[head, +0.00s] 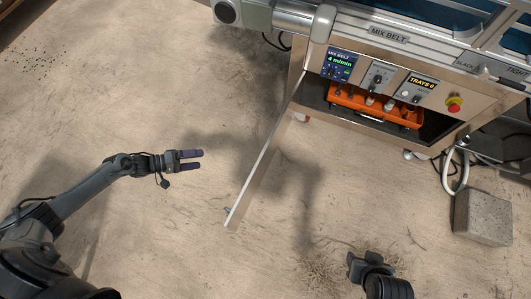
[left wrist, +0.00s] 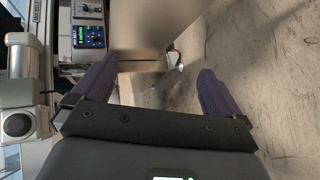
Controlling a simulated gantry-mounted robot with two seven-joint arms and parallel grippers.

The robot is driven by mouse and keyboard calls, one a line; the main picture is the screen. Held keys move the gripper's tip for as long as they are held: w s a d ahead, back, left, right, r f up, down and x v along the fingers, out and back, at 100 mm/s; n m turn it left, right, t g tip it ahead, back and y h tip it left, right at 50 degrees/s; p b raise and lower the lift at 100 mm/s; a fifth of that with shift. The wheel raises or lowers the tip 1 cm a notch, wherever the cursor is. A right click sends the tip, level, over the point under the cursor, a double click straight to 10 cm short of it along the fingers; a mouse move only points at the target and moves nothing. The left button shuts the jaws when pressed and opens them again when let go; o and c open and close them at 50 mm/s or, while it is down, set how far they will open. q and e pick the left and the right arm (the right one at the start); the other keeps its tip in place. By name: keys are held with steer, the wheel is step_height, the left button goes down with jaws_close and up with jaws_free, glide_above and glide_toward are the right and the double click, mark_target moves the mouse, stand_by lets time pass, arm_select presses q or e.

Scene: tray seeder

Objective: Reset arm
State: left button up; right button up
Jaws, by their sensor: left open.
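My left gripper (head: 201,160) is open and empty over the bare floor, left of an open cabinet door (head: 265,163). It points right toward the door without touching it. In the left wrist view its two purple fingers stand wide apart (left wrist: 155,78) with nothing between them. A blurred tan panel, apparently the door (left wrist: 152,25), shows beyond them.
The seeder's cabinet (head: 440,92) stands at upper right with its door swung out. An orange toolbox (head: 375,106) sits inside. A control screen (head: 340,65) is above. A concrete block (head: 483,217) and hoses lie at right.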

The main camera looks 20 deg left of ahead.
arm_select(q)
steer(key=b+x, duration=0.3)
steer(key=x, duration=0.4)
steer(key=shift+b, duration=0.3)
